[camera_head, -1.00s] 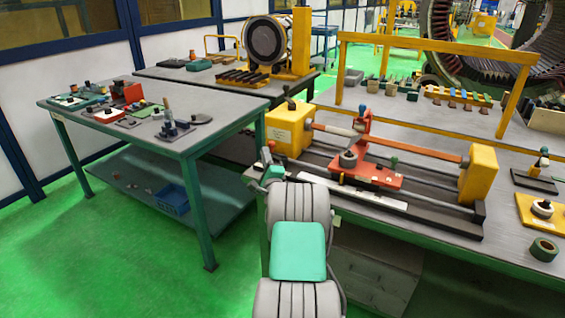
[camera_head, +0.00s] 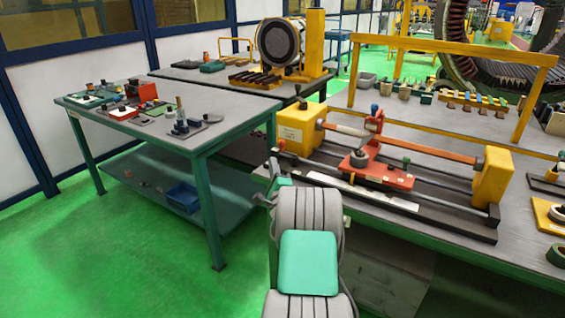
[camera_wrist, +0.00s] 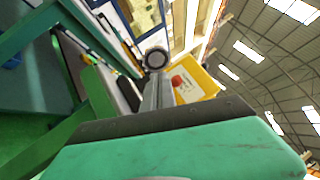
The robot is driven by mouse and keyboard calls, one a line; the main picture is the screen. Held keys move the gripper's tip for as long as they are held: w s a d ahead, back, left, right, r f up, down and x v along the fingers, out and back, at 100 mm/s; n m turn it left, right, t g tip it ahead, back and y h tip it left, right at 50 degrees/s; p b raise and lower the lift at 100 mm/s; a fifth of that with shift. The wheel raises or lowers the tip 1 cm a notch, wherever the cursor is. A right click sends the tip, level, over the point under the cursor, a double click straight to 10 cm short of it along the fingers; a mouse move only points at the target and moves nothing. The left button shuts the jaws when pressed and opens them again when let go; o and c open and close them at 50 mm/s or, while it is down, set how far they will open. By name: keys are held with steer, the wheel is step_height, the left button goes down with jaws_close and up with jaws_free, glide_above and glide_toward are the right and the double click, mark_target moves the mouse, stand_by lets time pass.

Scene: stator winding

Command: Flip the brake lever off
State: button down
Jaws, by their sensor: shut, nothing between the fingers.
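The winding machine's yellow headstock (camera_head: 297,130) stands at the left end of its bench. A short dark lever with a knob (camera_head: 300,98) rises from its top; I cannot tell for certain that it is the brake lever. A red knob (camera_head: 281,145) shows on the headstock's left side. My gripper (camera_head: 273,165) is low in front of and left of the headstock, largely hidden by my arm. In the wrist view my gripper's fingers (camera_wrist: 158,88) are together and empty. The yellow headstock (camera_wrist: 200,82) and red knob (camera_wrist: 178,80) are just right of them, and a gap cannot be judged.
A red carriage (camera_head: 378,174) sits on the machine's rails, right of the headstock, with a yellow end block (camera_head: 493,178) beyond. A yellow frame (camera_head: 450,47) stands behind. A green table (camera_head: 235,110) with small parts is at left. Green floor between is clear.

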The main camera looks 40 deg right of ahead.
steer(key=w+a+f+p, duration=0.1)
steer(key=a+f+p, duration=0.1)
steer(key=a, duration=0.6)
steer(key=shift+w+a+f+p, duration=0.15)
steer(key=shift+w+a+p, duration=0.15)
steer(key=shift+p, duration=0.35)
